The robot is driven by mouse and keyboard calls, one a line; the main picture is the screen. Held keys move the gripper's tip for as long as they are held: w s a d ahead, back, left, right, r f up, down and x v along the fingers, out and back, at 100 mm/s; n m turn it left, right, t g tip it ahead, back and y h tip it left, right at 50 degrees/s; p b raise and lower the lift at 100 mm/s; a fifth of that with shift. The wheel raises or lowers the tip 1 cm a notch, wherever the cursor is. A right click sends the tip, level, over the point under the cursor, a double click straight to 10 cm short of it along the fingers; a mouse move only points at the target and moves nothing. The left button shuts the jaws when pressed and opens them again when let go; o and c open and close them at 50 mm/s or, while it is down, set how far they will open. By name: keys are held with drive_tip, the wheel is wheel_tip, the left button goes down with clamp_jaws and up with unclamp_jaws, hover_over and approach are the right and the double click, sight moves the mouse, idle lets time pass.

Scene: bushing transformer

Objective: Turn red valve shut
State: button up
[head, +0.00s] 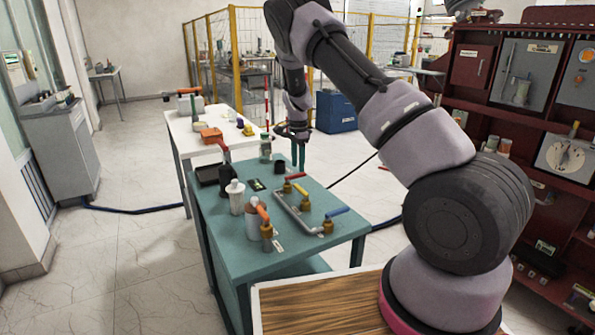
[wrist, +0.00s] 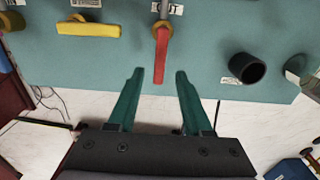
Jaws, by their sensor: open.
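The red valve handle (wrist: 161,55) shows in the wrist view on a pipe at the edge of the teal table, pointing toward my gripper. It also shows in the head view (head: 295,176), on the far part of the grey pipe (head: 292,212). My gripper (wrist: 159,73) is open, with its two green fingers on either side of the handle's free end in the picture. I see a gap on both sides, and cannot tell whether the fingers are at its height. In the head view my gripper (head: 298,163) hangs at the table's far right edge.
A yellow valve handle (wrist: 88,30) lies left of the red one. A black cup (wrist: 246,68) stands to the right. A blue handle (head: 336,212) and an orange one (head: 262,213) are at the near end of the teal table (head: 240,262).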

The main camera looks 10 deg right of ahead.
sight(298, 174)
drive_tip(key=shift+f, duration=1.55)
drive_tip(key=shift+c, duration=0.3)
clamp_jaws()
